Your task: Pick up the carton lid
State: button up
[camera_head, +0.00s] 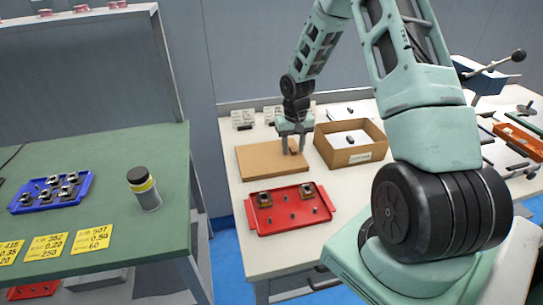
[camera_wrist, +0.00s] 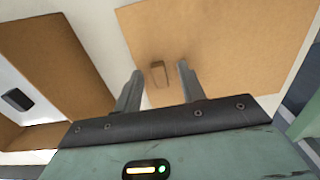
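The carton lid is a flat brown cardboard panel (camera_head: 262,160) lying on the white table, left of the open carton (camera_head: 352,157). In the wrist view the lid (camera_wrist: 220,40) fills the upper right, with a small raised brown tab (camera_wrist: 158,73) near its edge. My gripper (camera_head: 292,150) is over the lid's right part. In the wrist view my gripper (camera_wrist: 157,80) has its two fingers apart, with the tab between them and space on both sides. Whether the fingertips touch the lid cannot be told.
A red tray (camera_head: 290,210) with dark square parts and pegs lies in front of the lid. Tools and an orange tray (camera_head: 518,138) are at the right. A green table (camera_head: 100,225) with a blue tray (camera_head: 52,192) and a jar (camera_head: 144,188) stands at the left.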

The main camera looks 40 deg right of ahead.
grip_shut()
